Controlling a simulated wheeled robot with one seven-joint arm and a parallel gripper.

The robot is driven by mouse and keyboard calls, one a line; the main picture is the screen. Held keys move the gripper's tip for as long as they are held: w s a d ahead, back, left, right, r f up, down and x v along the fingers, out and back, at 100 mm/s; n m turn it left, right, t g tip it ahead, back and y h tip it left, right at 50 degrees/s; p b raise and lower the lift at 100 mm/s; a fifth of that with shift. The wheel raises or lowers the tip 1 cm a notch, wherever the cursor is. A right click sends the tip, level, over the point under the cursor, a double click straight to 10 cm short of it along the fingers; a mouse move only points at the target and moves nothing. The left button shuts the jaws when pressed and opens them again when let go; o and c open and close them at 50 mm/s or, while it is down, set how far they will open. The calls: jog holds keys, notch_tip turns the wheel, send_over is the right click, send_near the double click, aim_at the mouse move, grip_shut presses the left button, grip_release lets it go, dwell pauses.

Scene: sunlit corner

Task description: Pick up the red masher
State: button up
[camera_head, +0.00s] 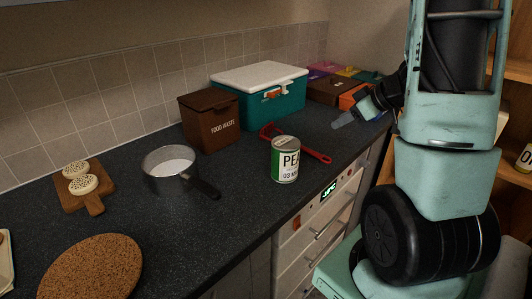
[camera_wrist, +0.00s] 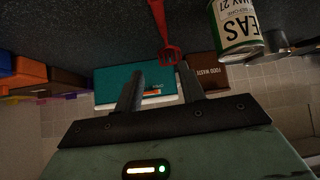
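The red masher (camera_head: 318,155) lies on the dark counter behind the can, its handle reaching right toward the front edge. The can hides part of its middle. In the wrist view, which is upside down, the masher (camera_wrist: 163,30) shows at the top, with its slotted head pointing down the picture. My gripper (camera_head: 345,119) is to the right of the masher, above the counter's right part and apart from it. In the wrist view my gripper (camera_wrist: 159,88) has its two fingers spread, with nothing held between them.
A pea can (camera_head: 285,160) stands close to the masher. Behind are a brown food waste bin (camera_head: 210,124) and a teal box with white lid (camera_head: 275,104). A saucepan (camera_head: 170,172) is left. Coloured boxes (camera_head: 330,90) stand at the back right.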

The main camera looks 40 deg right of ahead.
jog(key=x, duration=0.5)
jog(key=b+x, duration=0.1)
jog(key=x, duration=0.5)
jog(key=b+x, duration=0.1)
jog(key=x, duration=0.5)
jog(key=shift+s+a+f, duration=0.25)
jog(key=shift+s+a, duration=0.1)
grip_shut()
